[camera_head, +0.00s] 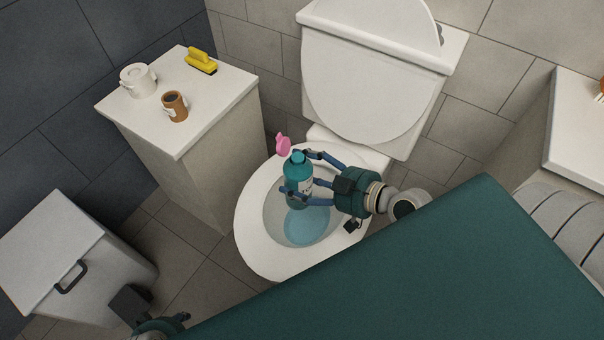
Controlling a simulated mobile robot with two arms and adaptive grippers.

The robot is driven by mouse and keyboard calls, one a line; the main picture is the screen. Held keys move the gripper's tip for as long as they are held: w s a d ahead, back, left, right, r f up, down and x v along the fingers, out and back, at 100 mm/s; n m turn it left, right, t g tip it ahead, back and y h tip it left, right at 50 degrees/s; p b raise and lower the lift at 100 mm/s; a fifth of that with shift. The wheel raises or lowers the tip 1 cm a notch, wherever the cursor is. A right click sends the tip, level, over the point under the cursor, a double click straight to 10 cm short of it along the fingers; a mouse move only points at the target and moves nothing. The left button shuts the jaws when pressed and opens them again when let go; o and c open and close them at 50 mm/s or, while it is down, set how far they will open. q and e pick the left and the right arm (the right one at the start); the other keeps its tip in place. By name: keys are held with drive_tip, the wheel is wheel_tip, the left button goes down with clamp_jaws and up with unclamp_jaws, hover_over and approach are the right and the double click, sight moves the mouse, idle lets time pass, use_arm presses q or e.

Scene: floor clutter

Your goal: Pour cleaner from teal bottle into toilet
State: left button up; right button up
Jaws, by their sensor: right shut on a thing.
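The teal bottle (298,168) has a teal cap and a pale label. It appears nearly upright over the toilet bowl (249,243), which holds blue water (308,226). My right gripper (299,174) reaches in from the right, shut on the bottle with fingers around its body, hiding part of it. The toilet lid (366,80) is raised against the tank. My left gripper (183,318) shows only partly at the lower left edge, away from the toilet. Its finger opening is not clear.
A pink object (283,145) shows beside the bottle's top, at the bowl's back left. A cabinet (215,100) at left carries a white cup (137,79), a brown cup (174,106) and a yellow brush (201,60). A white bin (60,255) stands lower left.

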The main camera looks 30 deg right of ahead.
drive_tip(key=shift+f, duration=0.1)
wheel_tip(320, 180, down, 3)
drive_tip(key=shift+r+b, duration=0.15)
drive_tip(key=shift+b, duration=1.1)
drive_tip(key=shift+s+a+m+y+b, duration=0.25)
drive_tip(key=shift+a+m+y+b, duration=0.05)
drive_tip(key=shift+a+m+b, duration=0.15)
drive_tip(key=shift+s+a+m+g, duration=0.15)
drive_tip(key=shift+a+m+g, duration=0.1)
drive_tip(key=shift+m+g, duration=0.1)
use_arm(q)
drive_tip(key=w+v, duration=0.1)
drive_tip(key=v, duration=0.8)
drive_tip(key=shift+r+t, duration=0.15)
drive_tip(key=shift+t, duration=0.15)
drive_tip(key=shift+a, duration=0.1)
use_arm(e)
drive_tip(key=shift+r, duration=0.15)
